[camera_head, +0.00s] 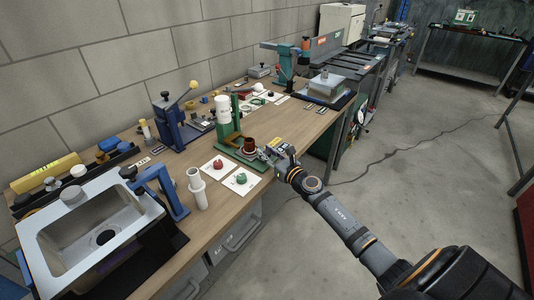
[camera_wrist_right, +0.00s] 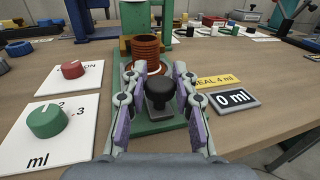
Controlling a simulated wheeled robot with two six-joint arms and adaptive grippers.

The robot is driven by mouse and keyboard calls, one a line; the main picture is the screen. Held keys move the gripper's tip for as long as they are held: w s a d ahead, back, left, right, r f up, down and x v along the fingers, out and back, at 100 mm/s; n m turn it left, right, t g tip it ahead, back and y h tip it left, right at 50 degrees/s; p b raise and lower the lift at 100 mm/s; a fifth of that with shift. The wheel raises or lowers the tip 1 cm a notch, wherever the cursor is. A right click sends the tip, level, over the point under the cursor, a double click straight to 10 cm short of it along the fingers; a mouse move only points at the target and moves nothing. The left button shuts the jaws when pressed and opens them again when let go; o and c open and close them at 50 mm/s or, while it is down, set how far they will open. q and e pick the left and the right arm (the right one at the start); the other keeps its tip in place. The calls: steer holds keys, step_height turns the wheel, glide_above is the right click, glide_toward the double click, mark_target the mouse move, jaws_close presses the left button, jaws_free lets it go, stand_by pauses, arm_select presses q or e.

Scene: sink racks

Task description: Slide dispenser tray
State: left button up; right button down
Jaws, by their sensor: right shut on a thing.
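The dispenser (camera_head: 236,128) is a green stand with a white bottle, on the bench in the middle of the head view. Its green tray (camera_wrist_right: 152,128) extends toward me in the right wrist view, with a ribbed copper-coloured cup (camera_wrist_right: 146,50) standing at its far part. A black knob (camera_wrist_right: 160,90) rises at the tray's near end. My right gripper (camera_wrist_right: 160,72) has its fingers on both sides of this knob and is shut on it. In the head view my right gripper (camera_head: 270,156) is at the tray's near end, hiding the knob. My left gripper is not in view.
A red knob (camera_wrist_right: 73,69) and a green knob (camera_wrist_right: 46,120) sit on white cards left of the tray. A "0 ml" display (camera_wrist_right: 235,97) lies to its right. A white cylinder (camera_head: 197,188) and a sink (camera_head: 88,232) are further left. Bare bench lies right of the display.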

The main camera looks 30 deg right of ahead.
mark_target(256, 155)
steer(key=shift+w, duration=0.25)
steer(key=w, duration=0.1)
steer(key=w+a, duration=0.1)
steer(key=w, duration=0.2)
steer(key=shift+a+p, duration=0.3)
steer(key=shift+a, duration=0.05)
steer(key=shift+s, duration=0.1)
steer(key=c, duration=1)
jaws_free()
steer(key=shift+a, duration=0.1)
steer(key=s, duration=0.4)
steer(key=s+d, duration=0.1)
steer(key=s, duration=0.2)
steer(key=shift+s, duration=0.1)
